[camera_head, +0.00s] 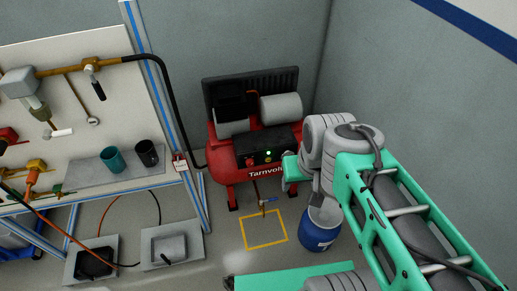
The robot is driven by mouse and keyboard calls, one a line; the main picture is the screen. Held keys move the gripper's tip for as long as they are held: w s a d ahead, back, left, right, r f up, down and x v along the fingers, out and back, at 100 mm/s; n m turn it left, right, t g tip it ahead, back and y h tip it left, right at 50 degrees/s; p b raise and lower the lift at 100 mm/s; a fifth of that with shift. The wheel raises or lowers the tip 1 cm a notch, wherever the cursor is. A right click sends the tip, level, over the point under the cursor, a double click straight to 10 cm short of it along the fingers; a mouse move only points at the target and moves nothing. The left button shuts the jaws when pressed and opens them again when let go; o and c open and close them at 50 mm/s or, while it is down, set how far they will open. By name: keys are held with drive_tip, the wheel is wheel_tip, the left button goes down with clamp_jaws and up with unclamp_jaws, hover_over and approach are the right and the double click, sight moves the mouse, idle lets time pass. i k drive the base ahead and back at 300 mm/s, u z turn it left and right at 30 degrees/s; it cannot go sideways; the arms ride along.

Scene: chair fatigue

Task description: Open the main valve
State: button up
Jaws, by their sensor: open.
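No part in view is clearly marked as the main valve. A brass pipe (60,68) on the pale board at left carries a valve with a white-and-black handle (93,76). My gripper (290,168) seems to be the teal end piece beside the right end of the compressor's panel. Its fingers are not clearly seen, and nothing shows held in it. It is far from the board; I cannot tell whether it touches the compressor.
A black hose (163,88) runs from the brass pipe towards the compressor. A blue bucket (318,238) stands below my arm. A yellow square (264,243) marks clear floor. Two cups (112,159) stand on the grey shelf. Grey boxes (172,247) sit on the floor at left.

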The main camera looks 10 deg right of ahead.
sight(97, 86)
drive_tip(key=z, duration=0.4)
drive_tip(key=k, duration=0.2)
drive_tip(key=u, duration=1.7)
drive_tip(key=k, duration=0.65)
drive_tip(key=u, duration=0.35)
drive_tip(key=i, duration=0.35)
drive_tip(key=u, duration=0.8)
drive_tip(key=i, duration=0.6)
